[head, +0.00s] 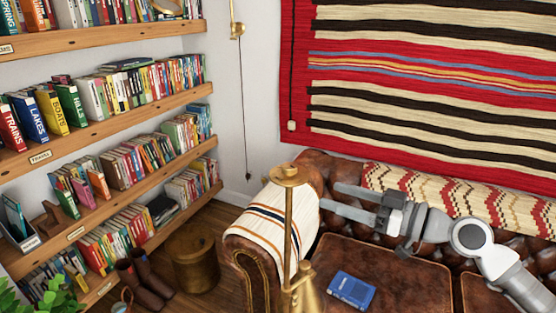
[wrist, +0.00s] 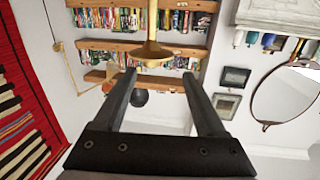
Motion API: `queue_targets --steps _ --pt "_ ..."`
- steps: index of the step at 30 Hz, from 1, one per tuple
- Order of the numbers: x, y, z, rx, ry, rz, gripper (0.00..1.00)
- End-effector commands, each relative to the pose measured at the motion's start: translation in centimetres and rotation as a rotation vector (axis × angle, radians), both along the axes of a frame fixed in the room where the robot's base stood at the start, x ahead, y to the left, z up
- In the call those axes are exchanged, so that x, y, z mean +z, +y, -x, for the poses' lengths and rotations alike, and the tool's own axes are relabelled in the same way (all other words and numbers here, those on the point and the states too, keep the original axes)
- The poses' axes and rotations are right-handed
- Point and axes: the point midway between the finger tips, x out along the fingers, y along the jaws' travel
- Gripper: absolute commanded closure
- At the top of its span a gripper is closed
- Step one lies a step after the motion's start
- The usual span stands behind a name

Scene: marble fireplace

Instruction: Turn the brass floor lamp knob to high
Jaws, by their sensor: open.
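The brass floor lamp (head: 288,222) stands in front of the sofa in the head view, with a thin upright pole and a round disc at its top. A conical brass part shows low on it at the bottom edge. I cannot make out the knob. My gripper (head: 328,196) is to the right of the lamp's top, fingers pointing left at it, open and empty. In the wrist view the lamp's disc and pole (wrist: 152,48) appear beyond and between the tips of my open gripper (wrist: 159,73), seemingly upside down. The lamp looks apart from the fingers.
A brown leather sofa (head: 390,262) lies under my arm, with a blue book (head: 351,290) on its seat and a striped throw (head: 275,222) over its arm. Bookshelves (head: 110,130) fill the left wall. A striped rug (head: 430,85) hangs behind. A brass-coloured drum (head: 194,258) stands on the floor.

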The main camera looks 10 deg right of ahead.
Motion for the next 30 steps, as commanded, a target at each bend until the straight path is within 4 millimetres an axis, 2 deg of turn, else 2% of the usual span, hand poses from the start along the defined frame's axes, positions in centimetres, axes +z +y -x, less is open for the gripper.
queue_targets --steps 1,3,8,24,30 --pt "0.8 -1.0 0.3 -0.024 -0.030 -0.004 0.27" --pt "1.4 -1.7 0.5 -0.042 -0.056 -0.003 0.27" --pt "1.7 -1.3 -0.2 -0.047 -0.065 -0.001 0.27" --pt "1.7 6.1 -8.0 -0.043 -0.062 0.003 0.27" --pt "1.7 8.4 -10.4 -0.044 -0.062 0.002 0.27"
